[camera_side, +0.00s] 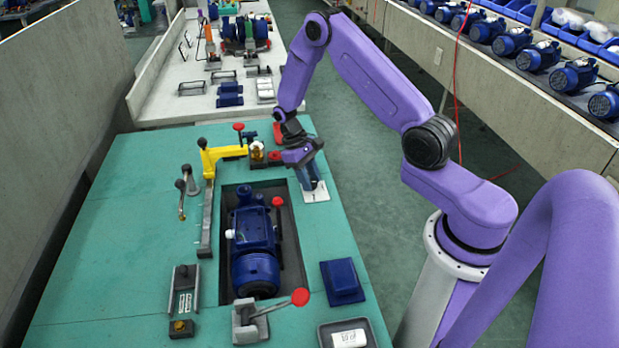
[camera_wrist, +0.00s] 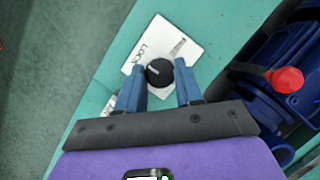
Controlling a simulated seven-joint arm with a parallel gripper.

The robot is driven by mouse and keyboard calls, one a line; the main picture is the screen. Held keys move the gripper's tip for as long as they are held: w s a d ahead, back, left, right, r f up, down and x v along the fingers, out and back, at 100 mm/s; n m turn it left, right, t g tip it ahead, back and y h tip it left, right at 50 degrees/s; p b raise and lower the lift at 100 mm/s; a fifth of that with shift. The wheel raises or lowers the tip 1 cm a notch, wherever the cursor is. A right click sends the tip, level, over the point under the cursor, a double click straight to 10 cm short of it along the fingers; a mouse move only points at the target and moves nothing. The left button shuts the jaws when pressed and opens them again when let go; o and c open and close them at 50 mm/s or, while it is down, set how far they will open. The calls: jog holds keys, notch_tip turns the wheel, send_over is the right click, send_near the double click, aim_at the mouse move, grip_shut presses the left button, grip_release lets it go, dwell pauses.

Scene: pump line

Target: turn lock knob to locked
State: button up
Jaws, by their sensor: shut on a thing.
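The lock knob (camera_wrist: 159,72) is a small round black knob with a pale mark on its face, toward the left side in the wrist view. It sits on a white label plate (camera_wrist: 175,42) with the letters "LOCK" to its upper left and a small grey symbol to its upper right; more lettering is partly covered by a finger. My gripper (camera_wrist: 160,82) has its two blue fingers closed on the knob, one on each side. In the side view my gripper (camera_side: 313,187) points down at the white plate (camera_side: 317,196), and the knob is hidden by the fingers.
A blue pump (camera_side: 254,245) lies in a dark recess left of the plate, with a red knob (camera_wrist: 285,79) near it. A yellow clamp arm (camera_side: 222,155) stands beyond. A blue block (camera_side: 342,281) and a grey tray (camera_side: 372,334) are nearer. The green table is clear between them.

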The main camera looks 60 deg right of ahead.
jog(key=shift+s, duration=0.1)
jog(key=o, duration=1)
jog(key=v, duration=1.7)
jog(key=shift+w+r, duration=0.15)
jog(key=shift+w, duration=0.05)
jog(key=shift+a, duration=0.1)
